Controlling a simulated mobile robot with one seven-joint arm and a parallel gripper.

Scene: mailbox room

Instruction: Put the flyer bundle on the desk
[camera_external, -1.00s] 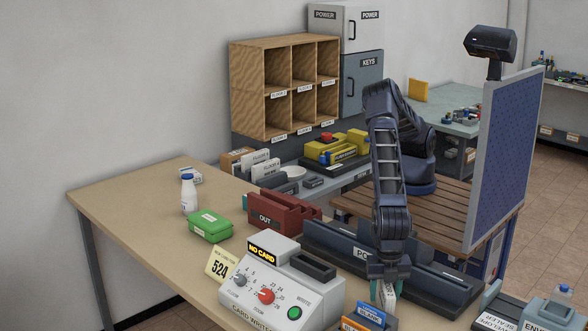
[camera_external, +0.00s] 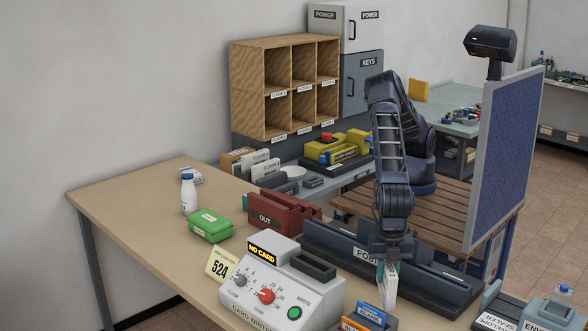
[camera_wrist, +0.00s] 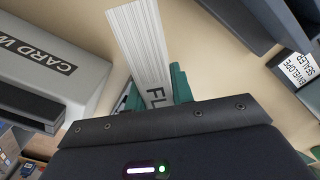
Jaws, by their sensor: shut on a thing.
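The flyer bundle (camera_wrist: 143,45) is a white stack with ribbed edges and dark letters beginning "FL" in the wrist view. In the external view the bundle (camera_external: 387,284) hangs below my gripper (camera_external: 386,264). My gripper is shut on it, with teal fingers on both sides of it in the wrist view (camera_wrist: 155,88). The bundle is above the desk (camera_external: 140,225), beside the card writer; whether its lower end touches anything is not clear. The desk is tan and also shows in the wrist view (camera_wrist: 195,50).
A long dark tray (camera_external: 335,252) lies behind. A red OUT tray (camera_external: 283,213), a green box (camera_external: 210,226) and a bottle (camera_external: 188,195) stand farther left. The desk's left part is mostly clear.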

